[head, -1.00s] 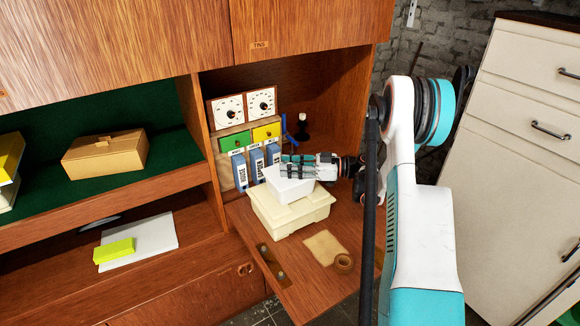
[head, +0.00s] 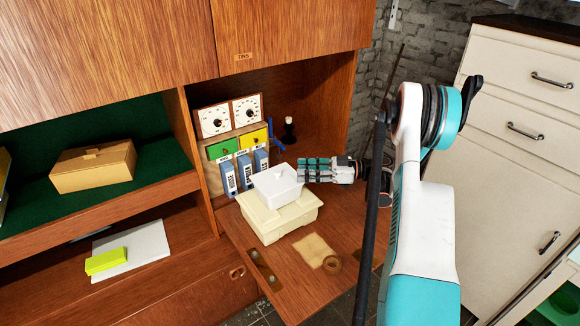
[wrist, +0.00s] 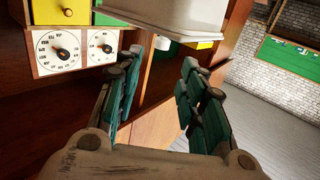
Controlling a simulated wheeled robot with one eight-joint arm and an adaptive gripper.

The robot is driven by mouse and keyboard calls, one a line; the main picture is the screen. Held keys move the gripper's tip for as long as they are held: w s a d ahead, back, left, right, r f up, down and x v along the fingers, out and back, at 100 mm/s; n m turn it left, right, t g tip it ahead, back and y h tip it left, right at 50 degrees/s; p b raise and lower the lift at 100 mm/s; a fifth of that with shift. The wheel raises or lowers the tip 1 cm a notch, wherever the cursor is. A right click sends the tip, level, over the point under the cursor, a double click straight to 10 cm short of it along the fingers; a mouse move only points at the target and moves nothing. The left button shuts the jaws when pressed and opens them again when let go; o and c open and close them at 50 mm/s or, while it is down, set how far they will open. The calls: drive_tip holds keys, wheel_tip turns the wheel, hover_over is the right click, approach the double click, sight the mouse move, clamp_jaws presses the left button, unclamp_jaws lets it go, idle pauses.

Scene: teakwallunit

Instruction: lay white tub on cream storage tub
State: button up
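The white tub (head: 277,186), with a small knob on its lid, rests on top of the cream storage tub (head: 278,219). The cream tub stands on the fold-down wooden flap. In the wrist view the white tub (wrist: 185,15) shows at the top, beyond the fingertips. My gripper (head: 303,170) is just right of the white tub, apart from it or barely clear of its edge. In the wrist view my gripper (wrist: 160,70) has its fingers spread with nothing between them.
Blue binders (head: 245,174) and two dial boxes (head: 230,116) stand behind the tubs. A dark bottle (head: 289,130) stands at the back right.

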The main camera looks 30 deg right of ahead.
drive_tip(key=shift+v, duration=1.25)
